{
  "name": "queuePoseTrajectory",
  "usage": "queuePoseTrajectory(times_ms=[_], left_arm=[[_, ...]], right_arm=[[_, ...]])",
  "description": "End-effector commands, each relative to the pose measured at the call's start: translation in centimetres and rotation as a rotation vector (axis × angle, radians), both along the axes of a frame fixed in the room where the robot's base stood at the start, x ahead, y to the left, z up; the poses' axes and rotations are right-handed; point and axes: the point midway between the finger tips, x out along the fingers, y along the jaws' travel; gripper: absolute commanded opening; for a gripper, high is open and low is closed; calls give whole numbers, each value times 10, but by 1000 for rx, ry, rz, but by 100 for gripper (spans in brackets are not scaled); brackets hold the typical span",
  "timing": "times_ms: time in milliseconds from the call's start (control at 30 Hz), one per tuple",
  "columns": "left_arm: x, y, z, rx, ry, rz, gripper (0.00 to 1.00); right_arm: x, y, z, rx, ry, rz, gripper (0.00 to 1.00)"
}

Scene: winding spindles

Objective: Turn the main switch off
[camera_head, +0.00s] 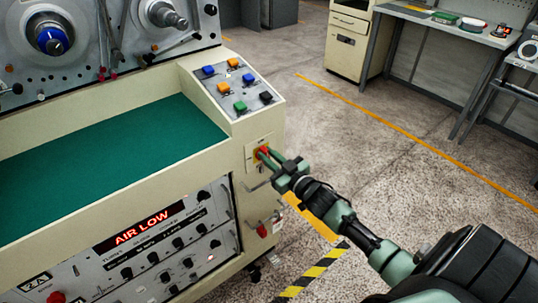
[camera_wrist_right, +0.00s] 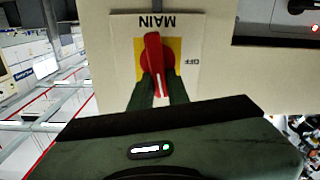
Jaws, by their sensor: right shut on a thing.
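The main switch (camera_head: 262,153) is a red rotary handle on a yellow plate, on the front right corner of the cream machine. In the right wrist view the red handle (camera_wrist_right: 153,65) stands nearly upright in the picture, with the word MAIN upside down above it. The OFF mark is at the plate's right, and the handle does not point to it. My right gripper (camera_head: 273,160) is shut on the handle, one finger on each side; its fingers (camera_wrist_right: 164,90) hide part of the yellow plate. My left gripper is not in view.
A sloped button panel (camera_head: 235,88) sits above the switch. A wire handle and a red part (camera_head: 262,230) are below it. The green work surface (camera_head: 110,150) is clear. Open floor (camera_head: 390,150) lies to the right, with a grey workbench (camera_head: 440,14) beyond.

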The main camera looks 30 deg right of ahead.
Motion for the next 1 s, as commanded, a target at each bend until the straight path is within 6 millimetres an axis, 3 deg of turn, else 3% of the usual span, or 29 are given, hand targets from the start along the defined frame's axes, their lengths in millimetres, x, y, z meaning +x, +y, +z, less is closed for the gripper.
queuePoseTrajectory(times_ms=[467, 1000], left_arm=[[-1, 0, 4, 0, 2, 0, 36], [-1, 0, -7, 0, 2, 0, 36]], right_arm=[[-1, 8, -4, -437, -34, 1, 0], [-1, 15, -13, -949, -73, 1, 0]])
